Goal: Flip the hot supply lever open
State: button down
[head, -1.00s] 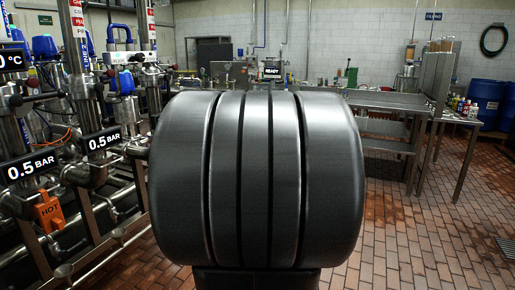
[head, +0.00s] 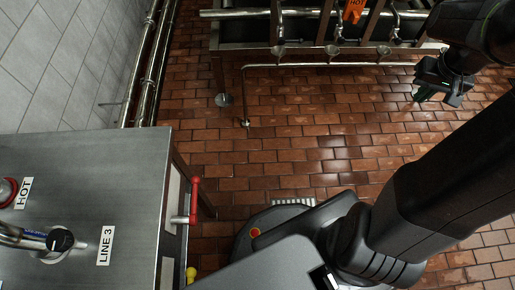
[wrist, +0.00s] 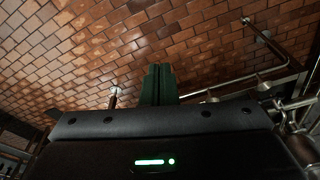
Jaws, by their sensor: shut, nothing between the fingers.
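A red lever handle (head: 195,200) stands out from the right side of a steel cabinet (head: 130,160) in the head view, on a short metal pipe stub. The cabinet top carries a white HOT label (head: 24,193) beside a red round part (head: 8,190), and a LINE 3 label (head: 105,246). An orange HOT tag (head: 353,10) hangs on the pipework at the top edge; its lever is not clear. My gripper (head: 432,92) is at the upper right, far from the red handle and apart from everything. In the wrist view its dark fingers (wrist: 158,85) are together and empty.
Steel pipes and a frame (head: 300,50) run along the top, with a low rail (head: 330,65) in front. A yellow knob (head: 191,273) sits below the red handle. Open brick-tiled floor (head: 300,150) lies between the cabinet and my arm.

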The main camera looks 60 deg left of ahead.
aim_at(195, 181)
jog(key=i+l+u, duration=0.15)
jog(key=i, duration=0.35)
jog(key=u, duration=3.4)
